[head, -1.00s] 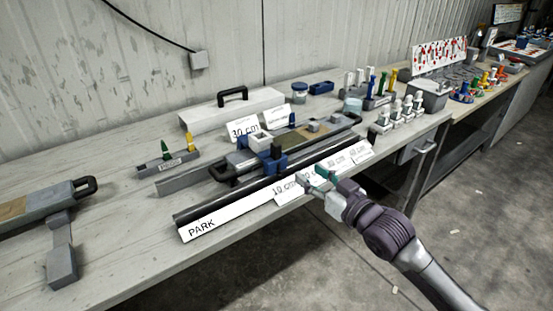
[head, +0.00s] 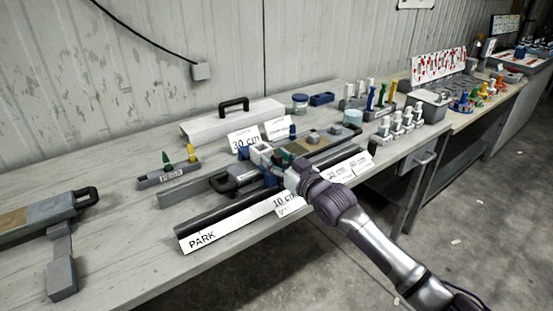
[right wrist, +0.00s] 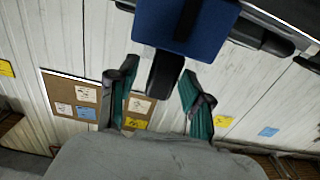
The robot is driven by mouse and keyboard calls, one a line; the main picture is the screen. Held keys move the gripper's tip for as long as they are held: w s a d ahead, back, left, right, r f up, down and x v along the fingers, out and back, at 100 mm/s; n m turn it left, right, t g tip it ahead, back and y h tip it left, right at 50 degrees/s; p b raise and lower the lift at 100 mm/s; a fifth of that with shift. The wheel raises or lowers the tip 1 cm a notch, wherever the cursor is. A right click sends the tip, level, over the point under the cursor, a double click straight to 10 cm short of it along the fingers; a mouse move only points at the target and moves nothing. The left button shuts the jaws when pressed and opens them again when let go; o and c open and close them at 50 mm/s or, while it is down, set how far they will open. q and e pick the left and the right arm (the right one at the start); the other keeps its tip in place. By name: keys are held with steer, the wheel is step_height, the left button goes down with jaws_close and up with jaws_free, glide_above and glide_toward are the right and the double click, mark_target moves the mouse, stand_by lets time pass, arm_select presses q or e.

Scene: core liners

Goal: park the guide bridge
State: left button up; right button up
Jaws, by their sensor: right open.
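The guide bridge (head: 262,155), blue with a pale block on top, straddles the long rail assembly behind the dark bar with the "PARK" strip (head: 205,237). "PARK" is at the strip's left end, left of the bridge. My right gripper (head: 284,160) is at the bridge's right front side and partly hides it. In the right wrist view, its open teal-padded fingers (right wrist: 158,78) stand on either side of a black post (right wrist: 163,75) under a blue block (right wrist: 186,24). I cannot tell whether they touch it. My left gripper is not in view.
A "10 cm" card (head: 288,201) and other cards stand along the front edge. A "30 cm" card (head: 243,139) and a white case (head: 232,120) are behind. A small holder with green and yellow pegs (head: 169,173) is at the left. White-topped pieces (head: 397,128) stand at the right.

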steer(key=shift+c, duration=0.3)
jaws_close()
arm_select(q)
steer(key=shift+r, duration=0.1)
arm_select(e)
steer(key=shift+a, duration=0.1)
